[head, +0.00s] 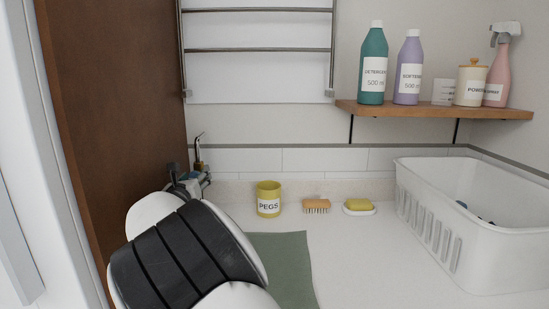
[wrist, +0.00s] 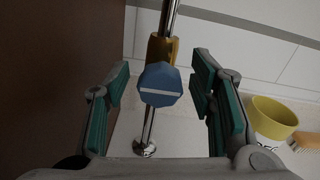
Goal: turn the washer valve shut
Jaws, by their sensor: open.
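The washer valve has a blue faceted knob (wrist: 160,84) with a white line across it, in the wrist view. The line lies nearly level, crosswise to the upright chrome pipe (wrist: 148,128). A brass valve body (wrist: 161,48) shows behind and above the knob. My gripper (wrist: 160,90) is open, with one teal-padded finger on each side of the knob and a visible gap on both sides. In the head view my gripper (head: 190,180) is small and partly hidden by my arm, which also covers most of the valve; a bit of pipe shows above.
A brown wooden panel (head: 115,110) stands close on the left. A yellow pegs pot (head: 269,188), a brush (head: 316,205) and a soap dish (head: 360,212) stand right of the gripper. A white basket (head: 475,225) fills the right. A bottle shelf (head: 430,110) hangs above.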

